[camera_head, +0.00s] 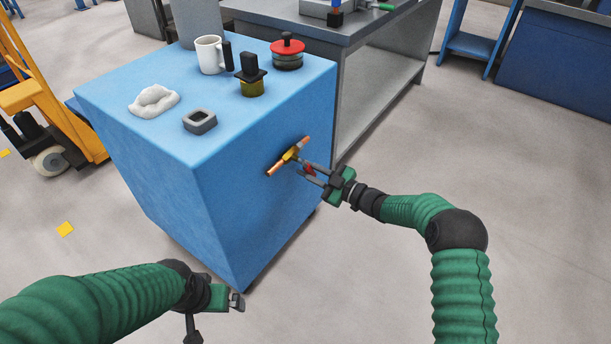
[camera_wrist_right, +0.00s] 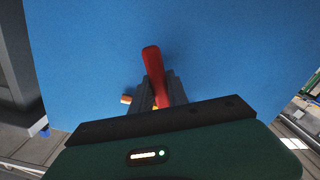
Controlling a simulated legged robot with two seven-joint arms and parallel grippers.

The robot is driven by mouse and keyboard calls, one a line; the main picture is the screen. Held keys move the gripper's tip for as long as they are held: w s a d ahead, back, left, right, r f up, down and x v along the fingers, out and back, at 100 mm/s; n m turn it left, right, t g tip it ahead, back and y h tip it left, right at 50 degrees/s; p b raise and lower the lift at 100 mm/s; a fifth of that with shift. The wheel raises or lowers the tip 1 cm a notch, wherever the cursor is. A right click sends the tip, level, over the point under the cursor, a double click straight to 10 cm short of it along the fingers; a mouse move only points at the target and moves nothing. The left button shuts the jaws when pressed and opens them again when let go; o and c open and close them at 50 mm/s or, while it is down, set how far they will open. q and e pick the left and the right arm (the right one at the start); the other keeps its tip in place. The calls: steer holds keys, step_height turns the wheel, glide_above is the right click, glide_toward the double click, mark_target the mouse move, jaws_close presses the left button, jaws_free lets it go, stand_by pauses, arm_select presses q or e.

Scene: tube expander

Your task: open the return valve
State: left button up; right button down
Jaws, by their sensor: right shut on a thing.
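The return valve is a brass body (camera_head: 291,154) on a copper pipe (camera_head: 276,168), at the right side face of the blue cabinet. Its red handle (camera_head: 309,169) lies between the fingers of my right gripper (camera_head: 302,170). In the right wrist view, the red handle (camera_wrist_right: 153,65) sticks up past the dark fingers (camera_wrist_right: 163,92), leaning slightly left. My right gripper is shut on the handle. The fingers hide most of the valve body there. My left gripper (camera_head: 238,301) hangs empty at the lower left, away from the cabinet; its finger gap is unclear.
The blue cabinet (camera_head: 150,190) carries a white mug (camera_head: 209,54), a white lump (camera_head: 153,101), a grey square ring (camera_head: 200,121), a black-and-olive part (camera_head: 251,78) and a red-topped part (camera_head: 288,52). A grey bench (camera_head: 375,95) stands behind. Floor at right is clear.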

mark_target(306, 142)
steer(key=n, duration=0.1)
steer(key=w+n, duration=0.1)
steer(key=d+r+n, duration=0.1)
steer(key=shift+w+r+n, duration=0.1)
steer(key=shift+w+n, duration=0.15)
steer(key=shift+n, duration=0.15)
steer(key=n, duration=0.1)
steer(key=r+n, duration=0.1)
steer(key=shift+w+d+r+n, duration=0.2)
steer(key=shift+w+d+n, duration=0.1)
steer(key=shift+w, duration=0.05)
steer(key=shift+w+d+r+n, duration=0.2)
steer(key=shift+r+n, duration=0.6)
steer(key=shift+n, duration=0.65)
steer(key=shift+w+d+r+n, duration=0.15)
steer(key=shift+r+n, duration=0.65)
steer(key=shift+n, duration=0.65)
steer(key=shift+a, duration=0.1)
steer(key=c, duration=1.5)
jaws_free()
steer(key=shift+o, duration=1.1)
steer(key=shift+r, duration=0.15)
